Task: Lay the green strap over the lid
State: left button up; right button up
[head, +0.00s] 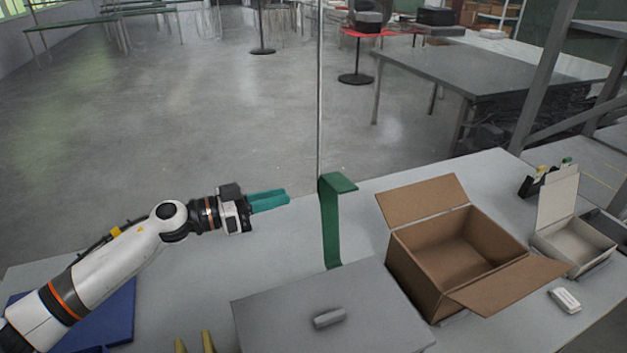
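The green strap (330,225) stands upright on the table behind the grey lid, with its top end bent over to the right. Its lower end meets the lid's back edge, and I cannot tell whether it is fixed there. The grey lid (285,318) has a small grey handle (329,318) and is cut off by the bottom of the view. My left gripper (288,197) has teal fingers and is left of the strap, apart from it. Its fingers look close together from this side, and I cannot tell the gap. My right gripper is not in view.
An open cardboard box (415,275) stands right of the lid. Beyond it are an open white box (570,240) and a small white object (565,300). A blue item (115,320) lies under my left arm. Two yellow prongs (208,342) show at the bottom edge.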

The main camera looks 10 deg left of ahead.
aim_at(318, 187)
pick_arm(q)
jog(key=p+x, duration=0.1)
jog(key=x, duration=0.9)
jog(key=shift+w+d, duration=0.25)
jog(key=shift+d, duration=0.05)
grip_shut()
